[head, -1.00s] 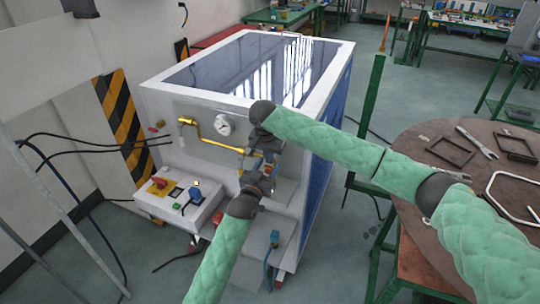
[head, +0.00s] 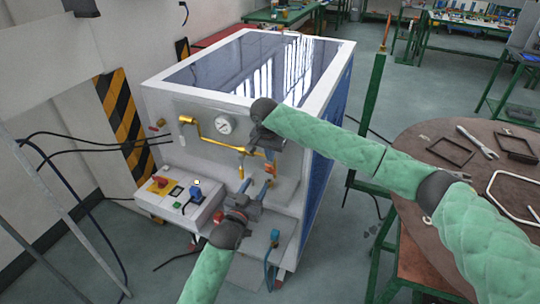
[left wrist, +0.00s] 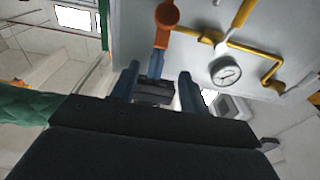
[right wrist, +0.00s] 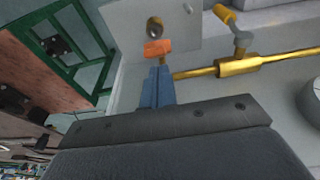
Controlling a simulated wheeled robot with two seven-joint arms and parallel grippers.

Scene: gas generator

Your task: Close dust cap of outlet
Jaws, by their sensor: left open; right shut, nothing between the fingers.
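The orange dust cap (head: 269,169) is on the front of the white generator. In the left wrist view its round part (left wrist: 167,13) shows at the top. In the right wrist view the orange part (right wrist: 157,47) lies just beyond my right fingertips, with a round metal outlet with a dark bore (right wrist: 154,27) behind it. My right gripper (head: 270,156) is shut and empty, close to the orange part; contact is unclear. My left gripper (head: 257,187) is open and empty, below the cap. Its fingers (left wrist: 160,76) frame the right gripper in the left wrist view.
A yellow pipe (head: 212,140) and a pressure gauge (head: 225,124) are left of the cap. A control box (head: 180,195) sticks out at lower left. A blue-handled part (head: 274,238) is below right. A round table (head: 420,150) with tools stands at right.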

